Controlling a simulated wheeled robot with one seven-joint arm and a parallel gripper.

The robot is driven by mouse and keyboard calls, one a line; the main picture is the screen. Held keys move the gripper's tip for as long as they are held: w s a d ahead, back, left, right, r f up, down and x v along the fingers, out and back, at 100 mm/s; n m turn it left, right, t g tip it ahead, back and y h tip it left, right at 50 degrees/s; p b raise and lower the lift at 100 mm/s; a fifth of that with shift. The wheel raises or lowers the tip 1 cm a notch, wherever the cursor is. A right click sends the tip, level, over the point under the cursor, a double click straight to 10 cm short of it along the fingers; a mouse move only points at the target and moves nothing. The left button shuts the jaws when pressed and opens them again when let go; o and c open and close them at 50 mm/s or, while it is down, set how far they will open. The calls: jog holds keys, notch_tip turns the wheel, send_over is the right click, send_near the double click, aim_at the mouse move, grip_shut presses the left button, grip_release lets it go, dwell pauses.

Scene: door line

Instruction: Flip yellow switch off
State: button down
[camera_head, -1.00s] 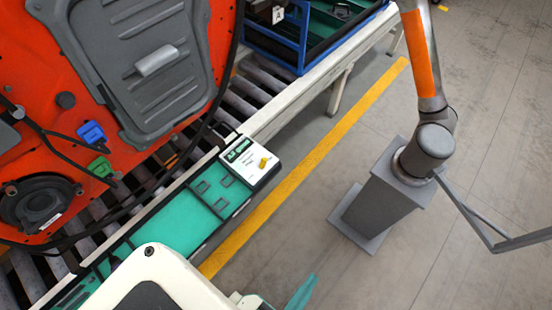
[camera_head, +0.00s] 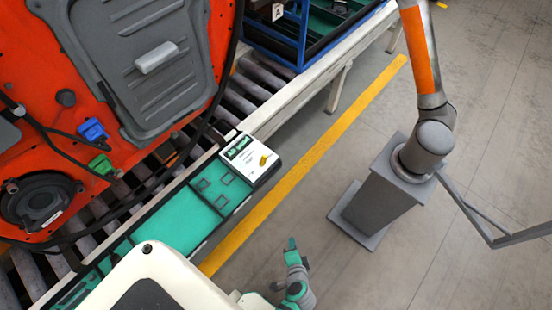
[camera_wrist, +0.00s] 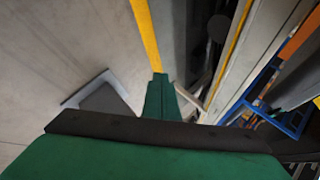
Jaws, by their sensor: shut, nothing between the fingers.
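The yellow switch (camera_head: 265,160) is a small yellow lever on a white panel (camera_head: 246,158) with a green label. The panel sits at the end of a green tray beside the conveyor. My gripper (camera_head: 291,243) is in the head view at the lower middle, over the floor, below and apart from the panel. Its teal fingers are together with nothing between them. In the wrist view the green fingers (camera_wrist: 160,92) also show closed. I cannot make out the switch in the wrist view.
A large orange door (camera_head: 120,150) with black cables lies over the conveyor rollers at left. A blue crate (camera_head: 300,40) stands on the conveyor at the top. A grey pedestal (camera_head: 378,205) carries another orange and grey arm at right. Floor between is clear.

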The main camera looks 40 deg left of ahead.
jog(key=w+a+g+y, duration=0.2)
jog(key=w+a+y, duration=0.2)
jog(key=w+a, duration=0.3)
jog(key=n+g+y, duration=0.4)
jog(key=g+y, duration=0.4)
jog(key=y, duration=0.1)
send_near(275, 159)
jog(key=shift+s+d+r, duration=0.25)
jog(key=shift+r, duration=0.25)
jog(key=shift+s+d+r, duration=0.2)
jog(key=shift+d+r, duration=0.05)
jog(key=shift+r, duration=0.25)
jog(key=shift+w, duration=0.1)
jog(key=shift+a, duration=0.1)
jog(key=a, duration=0.3)
jog(key=s+a, duration=0.1)
jog(key=a, duration=0.2)
jog(key=a+r, duration=0.1)
jog(key=a, duration=0.2)
jog(key=shift+s+a, duration=0.3)
jog(key=shift+a, duration=0.1)
